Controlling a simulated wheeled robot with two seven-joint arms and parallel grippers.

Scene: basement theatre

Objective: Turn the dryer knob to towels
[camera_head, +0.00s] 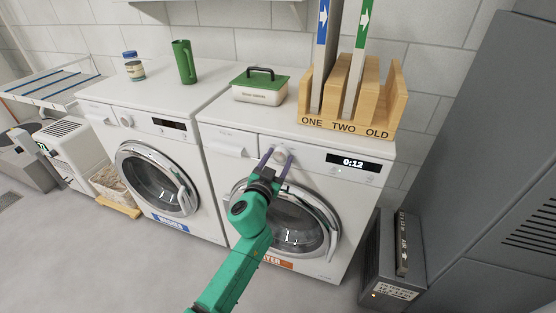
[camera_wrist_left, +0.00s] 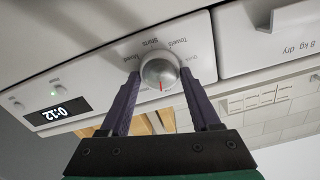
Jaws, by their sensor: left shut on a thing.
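The dryer (camera_head: 345,205) is the right-hand white machine, with an orange label at its foot. Its display reads 0:12. The round silver knob (camera_head: 281,154) is on its upper front panel, left of the display. My left gripper (camera_head: 279,157) reaches it from the front, its two purple fingers on either side of the knob, shut on it. In the left wrist view the picture is upside down. There the knob (camera_wrist_left: 160,71) sits between the fingertips, its red mark toward the picture's bottom. Small printed labels, including Towels and Shirts, lie above it. My right gripper is out of view.
A washer (camera_head: 110,120) stands left of the dryer. A green-lidded box (camera_head: 262,97) and a wooden rack (camera_head: 310,115) with upright boards stand on the dryer. A green jug (camera_head: 184,62) stands on the washer. A dark grey box (camera_head: 385,265) is on the floor at the right.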

